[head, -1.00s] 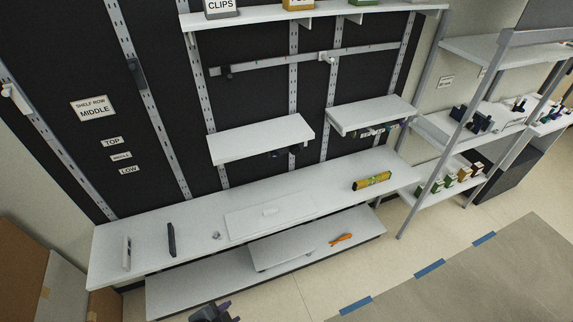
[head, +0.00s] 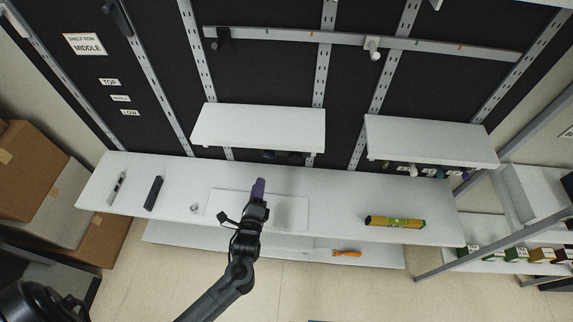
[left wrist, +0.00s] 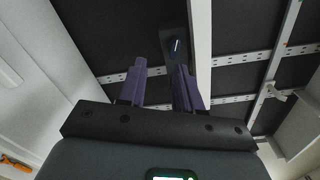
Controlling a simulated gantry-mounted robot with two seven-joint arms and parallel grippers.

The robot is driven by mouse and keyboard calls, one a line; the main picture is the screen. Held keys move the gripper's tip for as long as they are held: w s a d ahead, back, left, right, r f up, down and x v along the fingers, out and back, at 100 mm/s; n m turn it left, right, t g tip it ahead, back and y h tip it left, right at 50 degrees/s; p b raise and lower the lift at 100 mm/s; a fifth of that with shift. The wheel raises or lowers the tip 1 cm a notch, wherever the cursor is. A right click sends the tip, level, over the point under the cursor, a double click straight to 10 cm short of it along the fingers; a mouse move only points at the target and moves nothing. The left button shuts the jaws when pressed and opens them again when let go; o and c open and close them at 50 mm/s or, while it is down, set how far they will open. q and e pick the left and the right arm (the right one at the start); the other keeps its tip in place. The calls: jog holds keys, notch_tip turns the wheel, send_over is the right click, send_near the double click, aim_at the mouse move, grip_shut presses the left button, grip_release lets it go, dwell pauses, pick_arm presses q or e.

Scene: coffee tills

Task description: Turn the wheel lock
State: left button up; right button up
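A dark plate with a small dark knob (left wrist: 175,46) bearing a pale line shows in the left wrist view, beyond my fingertips and beside a white edge. It looks like the wheel lock, though I cannot be sure. In the head view a dark fitting (head: 283,155) sits under the front of the left wall shelf, its details too small to tell. My left gripper (head: 259,188) is over the white counter, below that shelf. In the left wrist view its purple fingers (left wrist: 161,80) are apart with nothing between them. My right gripper is not in view.
The left wall shelf (head: 260,128) overhangs the long white counter (head: 330,195). A rail (head: 440,48) crosses the wall above. An orange tool (head: 346,253) lies on the lower shelf.

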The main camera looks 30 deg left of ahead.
aim_at(268, 157)
pick_arm(q)
jog(key=shift+n, duration=0.3)
jog(key=w+b, duration=0.1)
jog(key=w, duration=0.1)
jog(key=w+a+r+b, duration=0.1)
jog(key=w, duration=0.2)
jog(key=w+a+r+b, duration=0.1)
jog(key=w, duration=0.2)
jog(key=shift+w, duration=0.15)
jog(key=shift+x, duration=1)
grip_shut()
jog(key=n, duration=0.3)
jog(key=shift+c, duration=1.3)
grip_release()
jog(key=shift+n, duration=0.4)
jog(key=o, duration=0.5)
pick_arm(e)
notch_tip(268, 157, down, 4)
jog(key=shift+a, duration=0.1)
